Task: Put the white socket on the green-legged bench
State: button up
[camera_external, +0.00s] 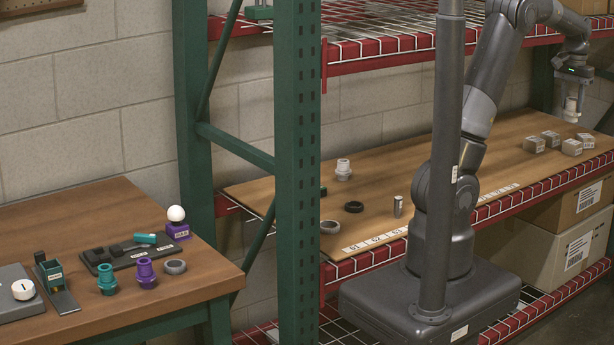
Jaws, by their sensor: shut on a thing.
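My gripper (573,98) is at the upper right, above the far right end of the shelf board, shut on a small white socket (571,114) that hangs below the fingers. Its upper part is partly hidden by the fingers. Another white ribbed socket-like part (343,170) stands upright on the shelf board, far from my gripper. The green-legged bench (75,218) with a brown wooden top is at the lower left, far from my gripper.
On the bench are a black tray (128,250), a teal part (107,280), a purple part (146,273), a grey ring (175,267) and a white bulb (176,213). A green rack post (298,180) stands between bench and shelf. Small grey boxes (551,138) sit below my gripper.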

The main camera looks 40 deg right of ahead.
jog(key=w+a+f+n, duration=0.4)
jog(key=w+f+n, duration=0.3)
jog(key=f+n, duration=0.4)
jog(key=w+a+f+n, duration=0.4)
jog(key=w+f+n, duration=0.3)
jog(key=f+n, duration=0.35)
jog(key=w+a+f+n, duration=0.4)
jog(key=w+a+n, duration=0.2)
jog(key=n, duration=0.4)
jog(key=w+a+f+n, duration=0.4)
jog(key=w+a+n, duration=0.2)
jog(key=a+n, duration=0.3)
jog(key=shift+w+a+f+n, duration=0.2)
jog(key=shift+a+n, duration=0.1)
jog(key=shift+n, duration=0.15)
jog(key=w, duration=1.6)
jog(key=shift+w, duration=0.25)
jog(key=shift+w+f, duration=0.4)
jog(key=shift+w, duration=0.4)
jog(key=shift+f, duration=1.15)
jog(key=shift+f, duration=0.1)
